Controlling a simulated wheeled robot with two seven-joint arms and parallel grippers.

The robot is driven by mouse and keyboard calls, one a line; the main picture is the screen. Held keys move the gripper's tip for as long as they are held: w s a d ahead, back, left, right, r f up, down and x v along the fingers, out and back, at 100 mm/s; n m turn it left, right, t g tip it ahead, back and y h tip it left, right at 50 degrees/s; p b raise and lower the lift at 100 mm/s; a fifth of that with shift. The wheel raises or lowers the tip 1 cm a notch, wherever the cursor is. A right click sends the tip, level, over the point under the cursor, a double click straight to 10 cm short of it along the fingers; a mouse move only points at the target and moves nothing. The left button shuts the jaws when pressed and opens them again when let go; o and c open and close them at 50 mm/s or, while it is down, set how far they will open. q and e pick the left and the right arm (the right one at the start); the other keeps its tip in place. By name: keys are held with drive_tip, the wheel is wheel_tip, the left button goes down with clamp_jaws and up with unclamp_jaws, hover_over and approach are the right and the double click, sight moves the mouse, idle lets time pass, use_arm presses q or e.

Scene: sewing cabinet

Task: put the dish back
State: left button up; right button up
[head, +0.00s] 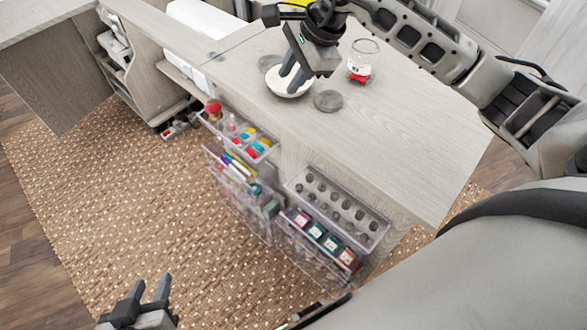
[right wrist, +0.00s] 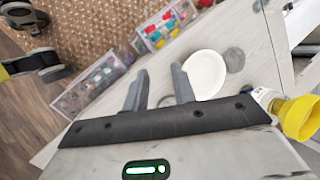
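A small white round dish (head: 289,84) lies on the grey wooden cabinet top; it also shows in the right wrist view (right wrist: 206,75). My right gripper (head: 289,80) is over the dish in the head view and hides part of it. In the right wrist view its two fingers (right wrist: 160,84) stand apart with no object between them, and the dish shows just right of the right-hand finger. Whether that finger touches the dish I cannot tell. My left gripper (head: 150,284) is open and empty, low at the bottom left above the rug.
A clear jar with red contents (head: 362,62) stands right of the dish. Flat grey round spots (head: 328,101) mark the top. A yellow object (right wrist: 301,118) is close to my right gripper. Open clear drawers of thread and small items (head: 335,210) stick out in front. The top's right part is bare.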

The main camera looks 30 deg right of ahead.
drive_tip(key=s+a+m+g+y, duration=0.1)
drive_tip(key=s+a+y, duration=0.15)
drive_tip(key=a, duration=0.25)
drive_tip(key=s+a+f+m+y, duration=0.1)
drive_tip(key=s+a+y, duration=0.15)
drive_tip(key=a, duration=0.25)
drive_tip(key=s+a+m+g+y, duration=0.1)
drive_tip(key=s+a+y, duration=0.1)
drive_tip(key=a+y, duration=0.25)
drive_tip(key=s+a+r+m+t+y, duration=0.2)
drive_tip(key=a+r+m+t+y, duration=0.4)
drive_tip(key=m, duration=0.8)
drive_tip(key=d+f+m+t+h, duration=0.4)
drive_tip(key=m+t+h, duration=0.1)
drive_tip(key=m, duration=0.6)
drive_tip(key=d+f+m+t+h, duration=0.4)
drive_tip(key=m+t+h, duration=0.1)
drive_tip(key=m, duration=0.5)
drive_tip(key=s+d+f+m+g+h, duration=0.2)
drive_tip(key=s+f+m+g+h, duration=0.3)
drive_tip(key=s+f+m, duration=0.5)
wheel_tip(320, 180, down, 4)
drive_tip(key=m+g, duration=0.2)
drive_tip(key=m, duration=0.1)
drive_tip(key=shift+f+m, duration=0.15)
drive_tip(key=shift+m, duration=0.15)
